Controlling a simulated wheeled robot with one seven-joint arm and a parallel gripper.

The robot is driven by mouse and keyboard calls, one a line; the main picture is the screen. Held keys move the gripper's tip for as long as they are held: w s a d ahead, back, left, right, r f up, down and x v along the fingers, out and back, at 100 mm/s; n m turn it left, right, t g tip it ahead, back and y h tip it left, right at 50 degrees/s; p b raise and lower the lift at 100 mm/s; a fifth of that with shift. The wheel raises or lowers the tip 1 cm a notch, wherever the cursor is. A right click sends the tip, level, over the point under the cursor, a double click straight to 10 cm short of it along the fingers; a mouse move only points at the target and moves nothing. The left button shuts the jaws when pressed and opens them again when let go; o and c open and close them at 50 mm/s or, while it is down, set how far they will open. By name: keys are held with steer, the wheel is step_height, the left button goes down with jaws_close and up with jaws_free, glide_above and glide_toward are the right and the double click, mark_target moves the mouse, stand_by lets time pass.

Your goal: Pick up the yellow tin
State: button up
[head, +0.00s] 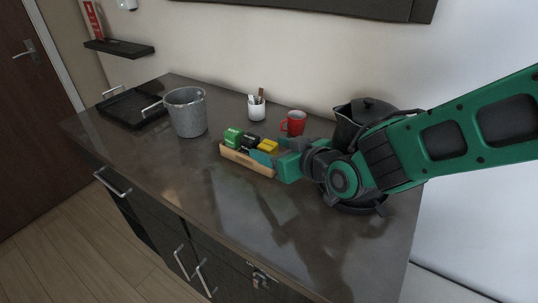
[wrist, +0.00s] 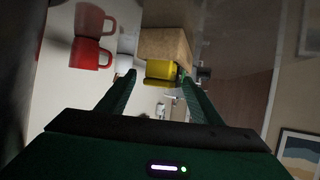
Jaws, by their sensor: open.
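The yellow tin (head: 268,146) sits at the right end of a small wooden tray (head: 243,160), beside a black tin (head: 250,141) and a green tin (head: 232,136). My gripper (head: 273,152) reaches in from the right, its green fingers at the tray's right end, partly covering it. In the wrist view, the yellow tin (wrist: 161,70) shows between the two open fingertips (wrist: 159,80), with the tan tray (wrist: 165,45) beyond. I cannot tell whether a finger touches the tin.
A red mug (head: 293,123) stands close behind my gripper, near a black kettle (head: 360,118). A white cup (head: 257,108) with sticks stands by the wall. A grey bucket (head: 186,112) and black tray (head: 130,108) are at left. The counter front (head: 190,190) is clear.

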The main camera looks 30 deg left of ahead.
steer(key=shift+a, duration=0.15)
steer(key=c, duration=1)
steer(key=shift+c, duration=0.2)
